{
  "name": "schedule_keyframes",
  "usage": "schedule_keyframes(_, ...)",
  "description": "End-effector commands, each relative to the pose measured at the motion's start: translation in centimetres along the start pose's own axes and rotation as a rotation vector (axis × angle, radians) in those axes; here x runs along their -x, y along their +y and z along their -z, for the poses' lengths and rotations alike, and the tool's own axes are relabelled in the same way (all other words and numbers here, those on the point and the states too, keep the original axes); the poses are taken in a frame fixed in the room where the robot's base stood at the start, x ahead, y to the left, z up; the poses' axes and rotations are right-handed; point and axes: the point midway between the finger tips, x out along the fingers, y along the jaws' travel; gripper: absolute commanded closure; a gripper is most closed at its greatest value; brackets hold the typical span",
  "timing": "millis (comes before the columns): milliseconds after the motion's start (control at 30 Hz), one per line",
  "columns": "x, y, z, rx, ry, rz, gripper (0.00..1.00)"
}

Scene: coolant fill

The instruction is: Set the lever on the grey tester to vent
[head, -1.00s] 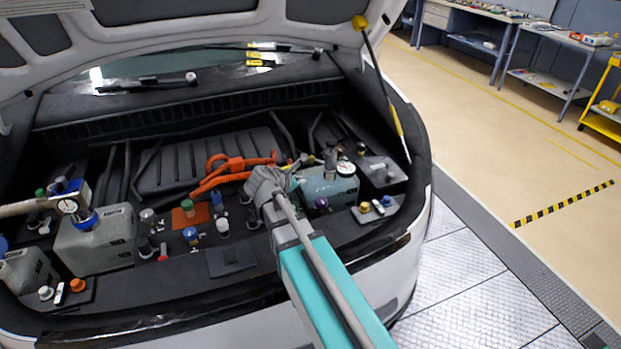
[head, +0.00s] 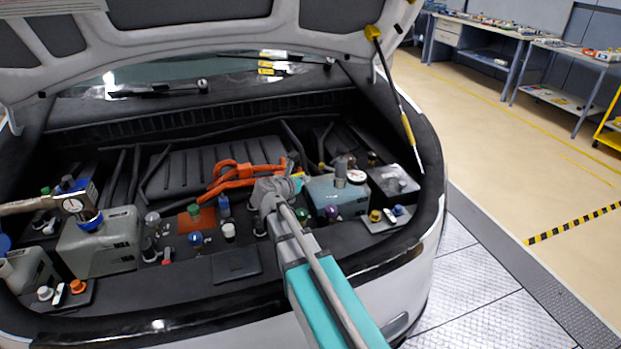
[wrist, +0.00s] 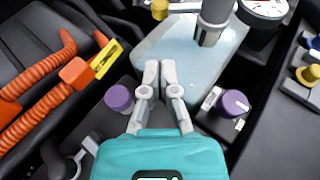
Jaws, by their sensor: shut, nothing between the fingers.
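The grey tester (head: 341,168) stands upright on a pale blue-grey tank (head: 322,198) at the right of the bay, with a round white-faced gauge (head: 356,176) beside it. In the wrist view the tester (wrist: 213,22) shows as a grey cylinder at the top, and its gauge (wrist: 266,8) is cut by the frame edge. A yellow knob (wrist: 159,9) at the top edge may be the lever's end; I cannot tell the lever's setting. My gripper (wrist: 159,66) is shut and empty, its fingertips over the near edge of the tank (wrist: 183,50). In the head view my gripper (head: 292,188) is left of the tank.
Orange cables (head: 240,178) lie left of my gripper. Purple caps (wrist: 119,97) and (wrist: 235,103) flank the fingers. Another gauge unit with a blue collar (head: 88,219) sits on a grey tank (head: 105,250) at left. The raised hood's strut (head: 397,90) is at right.

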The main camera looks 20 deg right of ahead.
Motion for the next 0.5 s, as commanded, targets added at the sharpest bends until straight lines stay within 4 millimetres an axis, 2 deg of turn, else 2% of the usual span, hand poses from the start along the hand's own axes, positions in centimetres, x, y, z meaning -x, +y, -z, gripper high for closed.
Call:
schedule_keyframes(167, -1.7, 0.1, 0.1, 0.0, 0.0, 0.001, 1.0)
schedule_keyframes(500, -6.4, 0.1, 0.2, -0.002, 0.001, 0.002, 1.0)
